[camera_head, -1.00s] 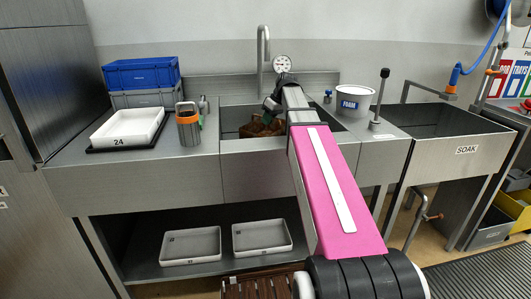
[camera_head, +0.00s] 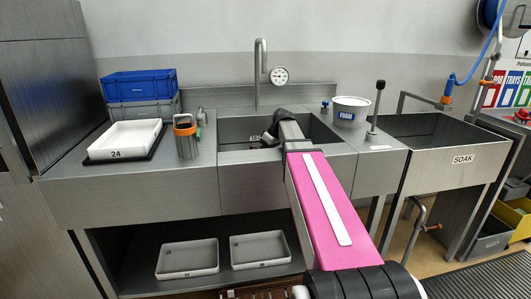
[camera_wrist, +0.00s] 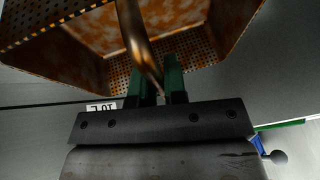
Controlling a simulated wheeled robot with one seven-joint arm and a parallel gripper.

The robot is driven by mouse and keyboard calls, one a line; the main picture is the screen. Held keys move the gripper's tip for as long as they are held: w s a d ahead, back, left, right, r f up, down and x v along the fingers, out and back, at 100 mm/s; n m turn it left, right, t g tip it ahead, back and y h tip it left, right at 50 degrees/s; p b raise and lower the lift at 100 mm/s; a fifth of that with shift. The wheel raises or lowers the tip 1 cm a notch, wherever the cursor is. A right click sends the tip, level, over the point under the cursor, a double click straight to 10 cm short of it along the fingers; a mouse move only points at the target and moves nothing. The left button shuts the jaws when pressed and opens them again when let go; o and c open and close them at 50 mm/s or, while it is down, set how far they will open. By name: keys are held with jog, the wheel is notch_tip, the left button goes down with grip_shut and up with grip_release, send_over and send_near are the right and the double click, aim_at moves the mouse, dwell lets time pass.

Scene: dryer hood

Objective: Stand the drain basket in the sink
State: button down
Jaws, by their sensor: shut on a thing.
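The drain basket (camera_wrist: 80,35) is a perforated, rust-stained orange-brown container with a bar handle (camera_wrist: 136,40). In the wrist view my gripper (camera_wrist: 160,85) has its green fingers shut on this handle, with the basket beyond them. In the head view my gripper is down inside the left sink basin (camera_head: 235,130), mostly hidden behind my own arm. Only a small dark brown part of the basket (camera_head: 255,143) shows there, below the rim. Whether its bottom touches the sink floor is hidden.
A tall faucet (camera_head: 257,75) and a gauge (camera_head: 278,75) stand behind the basin. An orange-banded container (camera_head: 186,138) and a white tray (camera_head: 124,138) stand left. A FOAM tub (camera_head: 350,110) and lever (camera_head: 376,108) stand right, before the SOAK sink (camera_head: 440,123).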

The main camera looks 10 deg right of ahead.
jog(key=c, duration=1.2)
grip_release()
jog(key=shift+f, duration=0.1)
jog(key=shift+o, duration=0.2)
jog(key=v, duration=1.2)
